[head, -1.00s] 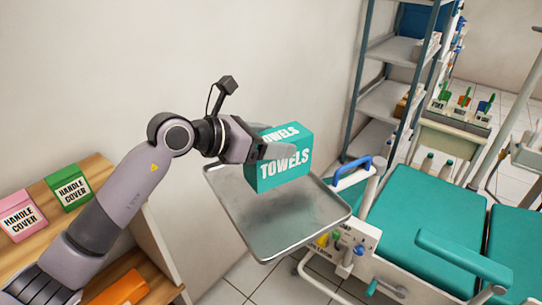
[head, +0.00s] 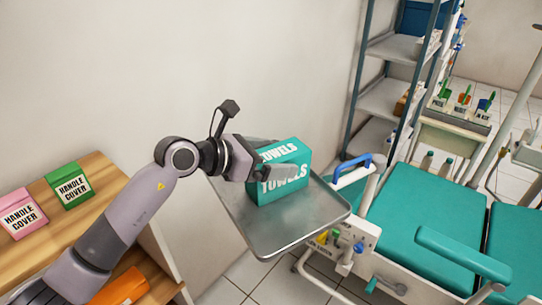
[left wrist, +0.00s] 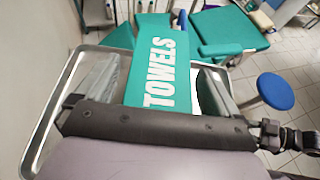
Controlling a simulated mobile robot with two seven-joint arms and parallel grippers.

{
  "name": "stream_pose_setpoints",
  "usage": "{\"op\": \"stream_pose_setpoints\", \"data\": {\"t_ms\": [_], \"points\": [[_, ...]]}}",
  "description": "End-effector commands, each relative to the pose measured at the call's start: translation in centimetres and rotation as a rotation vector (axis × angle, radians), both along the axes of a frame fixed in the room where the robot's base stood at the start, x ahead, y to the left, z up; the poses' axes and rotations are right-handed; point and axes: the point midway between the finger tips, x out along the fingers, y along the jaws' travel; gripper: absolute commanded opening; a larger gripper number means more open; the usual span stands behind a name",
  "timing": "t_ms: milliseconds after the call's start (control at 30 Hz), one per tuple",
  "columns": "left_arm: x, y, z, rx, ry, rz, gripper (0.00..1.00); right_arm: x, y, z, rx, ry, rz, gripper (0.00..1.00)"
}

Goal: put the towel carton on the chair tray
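The teal towel carton (head: 283,160) stands upright on the chair tray (head: 270,235), toward its back part, and looks to rest on the metal. My left gripper (head: 275,173) is around the carton, with one finger in front of its lettered side. In the left wrist view the carton (left wrist: 158,70) is between the two fingers, with a narrow gap at each side, so the gripper (left wrist: 160,88) looks open. The tray rim (left wrist: 45,125) shows at left there. The carton's base is partly hidden. My right gripper is not in view.
Green (head: 70,186) and pink (head: 21,213) handle cover boxes sit on the wooden shelf unit at left. The teal dental chair (head: 420,220) and its blue handle (head: 352,168) are right of the tray. A wall is behind. The tray's front part is clear.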

Motion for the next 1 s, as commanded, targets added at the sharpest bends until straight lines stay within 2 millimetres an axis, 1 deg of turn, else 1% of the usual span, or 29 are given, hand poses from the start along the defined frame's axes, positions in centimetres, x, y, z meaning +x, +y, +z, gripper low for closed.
{"op": "stream_pose_setpoints", "data": {"t_ms": [133,200,367,500,633,800,1000], "points": [[0.0,0.0,0.2,0.0,0.0,0.0,0.95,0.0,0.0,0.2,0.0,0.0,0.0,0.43],[0.0,0.0,0.6,-0.001,-0.001,0.0,0.95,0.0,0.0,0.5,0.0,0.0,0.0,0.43],[-1.1,1.8,1.5,0.003,0.0,0.001,0.95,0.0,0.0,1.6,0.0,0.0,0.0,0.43],[-2.5,4.1,2.6,0.004,-0.001,0.002,0.95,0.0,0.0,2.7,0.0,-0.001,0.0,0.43],[-3.9,6.0,3.5,0.004,-0.001,0.001,0.95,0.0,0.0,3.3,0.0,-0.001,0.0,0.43],[-5.2,8.0,4.2,0.003,0.001,0.001,0.95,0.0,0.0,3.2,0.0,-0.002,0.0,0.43],[-6.0,9.1,4.8,0.001,0.001,0.0,0.95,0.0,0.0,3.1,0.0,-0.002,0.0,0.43]]}}
